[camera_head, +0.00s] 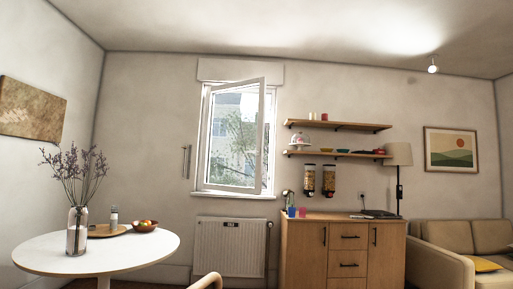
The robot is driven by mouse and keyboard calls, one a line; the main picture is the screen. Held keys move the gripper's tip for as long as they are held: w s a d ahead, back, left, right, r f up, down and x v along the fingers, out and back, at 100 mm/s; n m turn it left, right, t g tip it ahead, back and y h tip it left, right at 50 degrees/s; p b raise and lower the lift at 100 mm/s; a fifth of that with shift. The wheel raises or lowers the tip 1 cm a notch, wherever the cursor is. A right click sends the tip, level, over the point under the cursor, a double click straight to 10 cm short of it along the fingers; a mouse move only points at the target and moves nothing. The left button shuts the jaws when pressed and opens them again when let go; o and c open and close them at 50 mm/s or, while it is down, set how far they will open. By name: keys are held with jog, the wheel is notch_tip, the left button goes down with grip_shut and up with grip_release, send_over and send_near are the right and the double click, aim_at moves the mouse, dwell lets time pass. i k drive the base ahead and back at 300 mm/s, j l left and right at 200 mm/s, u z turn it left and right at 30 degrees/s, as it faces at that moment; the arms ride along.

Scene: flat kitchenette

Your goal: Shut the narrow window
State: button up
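The narrow window (261,140) is in the middle of the back wall, above the radiator. Its white-framed sash stands open, swung into the room, with its right edge nearer to me and its top corner above the frame. Trees and a building show through the glass. A handle on the sash is too small to make out. My gripper is not in view.
A radiator (230,248) is under the window. A wooden cabinet (342,255) and a sofa (450,245) are at right. A chair back (207,281) shows at the bottom.

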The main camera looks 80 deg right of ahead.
aim_at(261, 82)
jog(key=z, duration=2.25)
jog(key=i+z, duration=0.4)
jog(key=i, duration=1.65)
jog(key=i+l, duration=0.1)
jog(key=i, duration=1.6)
